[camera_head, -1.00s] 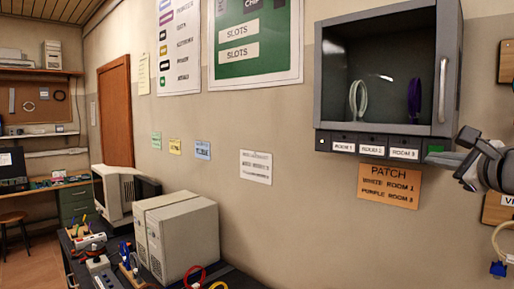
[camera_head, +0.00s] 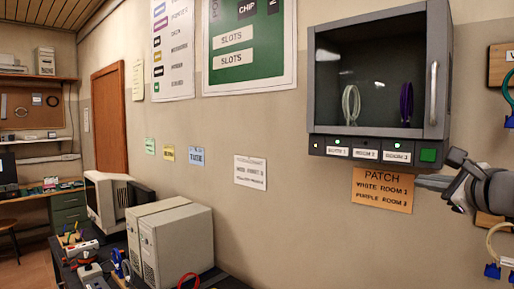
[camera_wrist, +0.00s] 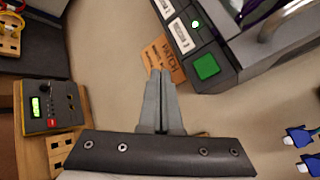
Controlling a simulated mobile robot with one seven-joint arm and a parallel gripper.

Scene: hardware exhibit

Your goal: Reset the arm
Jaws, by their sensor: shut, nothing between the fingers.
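My gripper (camera_head: 420,182) is at the right of the head view, with its closed fingers pointing left, just below the wall cabinet (camera_head: 446,75) and in front of the orange PATCH note (camera_head: 382,190). In the wrist view its fingers (camera_wrist: 160,76) lie together with nothing between them. The green button (camera_head: 428,155) on the cabinet's lower panel is above the fingers in the head view. The button also shows in the wrist view (camera_wrist: 206,66), to the right of the fingertips and apart from them.
A white coil (camera_head: 351,103) and a purple coil (camera_head: 406,102) are in the cabinet, behind its glass front. Cables with blue plugs (camera_wrist: 299,137) hang at right. A meter-like device (camera_wrist: 48,106) is at left. Computers (camera_head: 172,245) stand on the dark table below.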

